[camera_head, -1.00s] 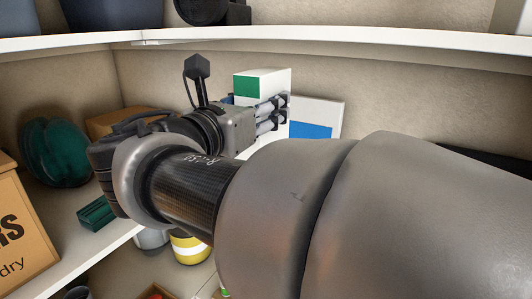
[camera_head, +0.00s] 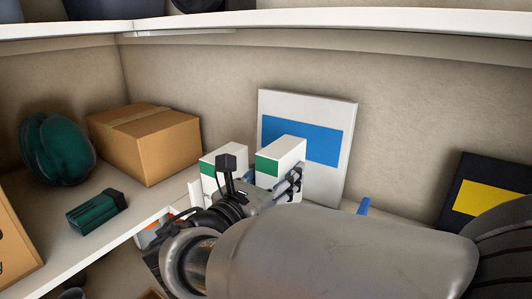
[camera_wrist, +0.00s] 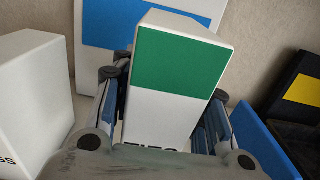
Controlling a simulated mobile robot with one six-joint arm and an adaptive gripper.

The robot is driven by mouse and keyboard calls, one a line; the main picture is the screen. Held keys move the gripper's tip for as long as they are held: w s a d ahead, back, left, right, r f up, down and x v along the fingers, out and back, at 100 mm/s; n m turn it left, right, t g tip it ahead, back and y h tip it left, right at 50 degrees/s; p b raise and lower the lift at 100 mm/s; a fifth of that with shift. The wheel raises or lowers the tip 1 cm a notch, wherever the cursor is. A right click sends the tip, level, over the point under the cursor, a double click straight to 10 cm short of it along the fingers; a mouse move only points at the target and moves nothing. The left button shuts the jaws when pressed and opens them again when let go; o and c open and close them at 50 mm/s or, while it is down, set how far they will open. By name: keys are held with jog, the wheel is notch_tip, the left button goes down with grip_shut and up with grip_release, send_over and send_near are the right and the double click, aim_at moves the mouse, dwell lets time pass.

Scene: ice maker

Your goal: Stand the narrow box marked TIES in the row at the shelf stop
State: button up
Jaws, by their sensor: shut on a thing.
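My gripper (camera_head: 288,186) is shut on a narrow white box (camera_head: 287,150) with a green panel. In the wrist view the box (camera_wrist: 165,100) stands between both fingers (camera_wrist: 165,85), slightly tilted in the picture. Black lettering low on its face is partly hidden by the gripper; it looks like TIES. A similar white box with a green panel (camera_head: 208,169) stands just left of it, with a gap between; the wrist view shows a white box (camera_wrist: 30,100) ending in "SS". A blue upright piece (camera_wrist: 262,142) is right of the gripper; its blue tip (camera_head: 363,206) shows in the head view.
A large white box with a blue panel (camera_head: 347,120) leans on the wall behind. A black box with a yellow panel (camera_head: 485,198) is at right. A cardboard box (camera_head: 150,145), a green rounded thing (camera_head: 58,148) and a small green box (camera_head: 96,210) are at left. An upper shelf (camera_head: 330,18) hangs above.

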jog(key=shift+f, duration=2.4)
jog(key=shift+b, duration=0.3)
jog(key=o, duration=1.1)
jog(key=shift+f, duration=0.1)
